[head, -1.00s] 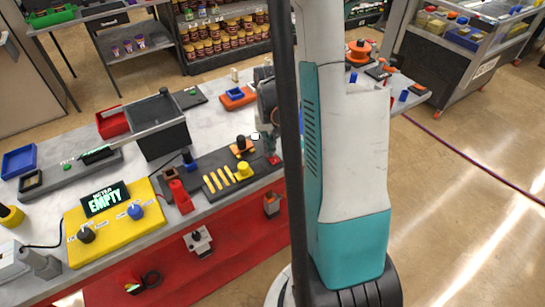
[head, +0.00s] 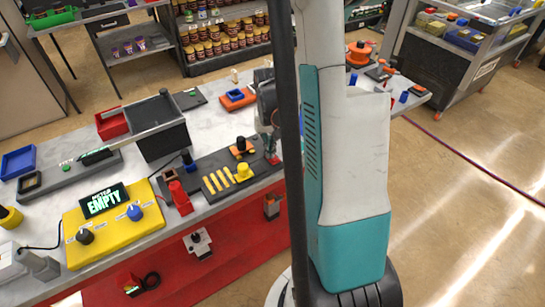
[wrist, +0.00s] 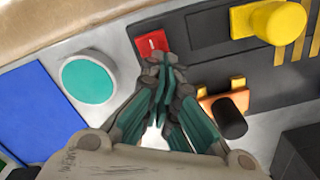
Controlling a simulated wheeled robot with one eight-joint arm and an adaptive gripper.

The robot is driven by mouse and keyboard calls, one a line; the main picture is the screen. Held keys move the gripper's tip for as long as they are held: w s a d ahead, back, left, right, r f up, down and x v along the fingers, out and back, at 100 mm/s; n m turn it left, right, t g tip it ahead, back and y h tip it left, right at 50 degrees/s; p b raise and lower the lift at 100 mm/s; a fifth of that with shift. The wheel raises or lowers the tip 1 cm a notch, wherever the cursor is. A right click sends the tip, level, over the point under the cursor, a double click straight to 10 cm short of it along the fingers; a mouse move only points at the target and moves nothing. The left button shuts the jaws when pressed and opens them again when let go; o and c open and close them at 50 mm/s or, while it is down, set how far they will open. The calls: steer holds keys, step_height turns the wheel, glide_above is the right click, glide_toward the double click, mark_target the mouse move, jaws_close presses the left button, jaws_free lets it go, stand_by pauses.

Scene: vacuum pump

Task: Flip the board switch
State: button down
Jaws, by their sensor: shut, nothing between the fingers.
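The dark board (head: 215,192) lies on the table's front edge, left of my arm. It also shows in the wrist view (wrist: 206,48). A small red switch (wrist: 152,43) sits at the board's end in the wrist view; a red patch by my fingers shows in the head view (head: 273,159). My gripper (wrist: 164,66) is shut and empty. Its fingertips are right beside the lower edge of the red switch in the picture; I cannot tell if they touch it. In the head view my gripper (head: 268,143) is small and partly hidden by the black column.
On the board are a yellow knob (wrist: 276,22), an orange-based black knob (wrist: 228,118) and yellow strips (head: 218,181). A green disc (wrist: 88,78) lies beside the board. A yellow meter box (head: 110,222), black bin (head: 163,135) and red piece (head: 180,198) stand to the left.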

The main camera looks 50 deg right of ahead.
steer(key=shift+r+p, duration=1.95)
steer(key=shift+r, duration=1.3)
